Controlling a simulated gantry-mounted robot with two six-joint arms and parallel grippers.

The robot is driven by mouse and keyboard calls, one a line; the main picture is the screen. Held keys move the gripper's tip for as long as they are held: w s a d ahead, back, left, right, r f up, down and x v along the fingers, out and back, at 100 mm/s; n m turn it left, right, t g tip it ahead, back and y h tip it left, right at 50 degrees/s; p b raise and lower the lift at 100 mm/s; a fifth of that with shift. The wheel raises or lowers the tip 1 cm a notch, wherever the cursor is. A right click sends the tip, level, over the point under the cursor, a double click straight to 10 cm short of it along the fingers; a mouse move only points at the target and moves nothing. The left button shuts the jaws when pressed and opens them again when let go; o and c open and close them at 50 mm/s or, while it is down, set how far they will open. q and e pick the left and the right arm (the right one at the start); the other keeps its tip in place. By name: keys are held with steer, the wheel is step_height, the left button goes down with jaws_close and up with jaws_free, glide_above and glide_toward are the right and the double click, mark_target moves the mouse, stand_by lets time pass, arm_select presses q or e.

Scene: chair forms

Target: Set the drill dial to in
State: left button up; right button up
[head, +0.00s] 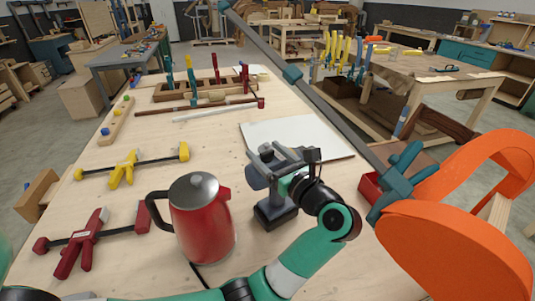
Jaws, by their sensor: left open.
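The drill (274,214) stands upright on the wooden workbench, its dark base and part of its grey-blue body showing. My left arm comes in low and bends up at the right of the drill. My left gripper (282,167) is open at the drill's upper part, overlapping it in the head view. I cannot tell whether the fingers touch the drill. The dial cannot be made out; the gripper and wrist cover much of that side. My right gripper is not in view.
A red kettle (203,222) stands close left of the drill. A white sheet (290,135) lies behind it. Yellow (124,168) and red (80,240) clamps lie left. A long bar clamp (335,118) and a large orange form (455,240) crowd the right.

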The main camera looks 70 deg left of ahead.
arm_select(q)
jaws_close()
stand_by(0.3)
steer(key=shift+t, duration=0.3)
steer(key=shift+r+m+t+p, duration=0.15)
steer(key=shift+m+t+p, duration=0.75)
steer(key=shift+t, duration=0.2)
steer(key=m+t+p, duration=0.2)
steer(key=t+p, duration=0.1)
steer(key=m+t+h+p, duration=0.1)
steer(key=m+t+p, duration=0.1)
steer(key=t+p, duration=0.1)
steer(key=shift+s+r+m+t, duration=0.1)
steer(key=shift+m+t, duration=0.3)
steer(key=shift+t, duration=0.3)
steer(key=shift+d+f+m+t+h+p, duration=0.1)
steer(key=shift+f+m+t+h+p, duration=0.1)
steer(key=shift+m+t+h+p, duration=0.45)
